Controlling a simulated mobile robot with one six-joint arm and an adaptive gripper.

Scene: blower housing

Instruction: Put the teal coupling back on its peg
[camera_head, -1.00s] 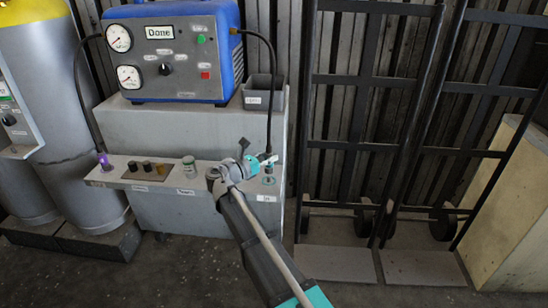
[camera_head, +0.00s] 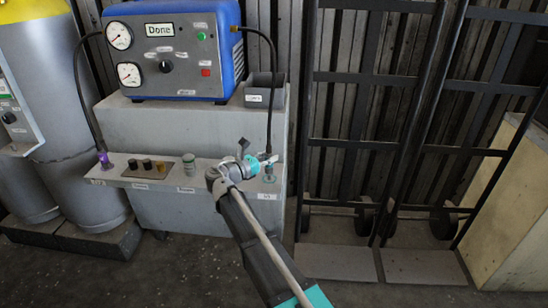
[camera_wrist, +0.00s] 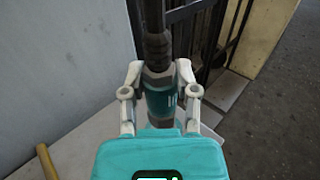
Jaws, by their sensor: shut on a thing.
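The teal coupling (camera_wrist: 160,98) hangs upright on the end of a black hose (camera_wrist: 154,45). In the wrist view it stands between the two pale fingers of my gripper (camera_wrist: 160,92), which are shut on it. In the head view my gripper (camera_head: 267,158) is at the right end of the grey shelf (camera_head: 215,181). I cannot tell whether the coupling's lower end touches the peg or the shelf.
A blue machine (camera_head: 175,50) with gauges and a display reading "Done" stands on a grey cabinet. Black hand trucks (camera_head: 375,130) stand close on the right.

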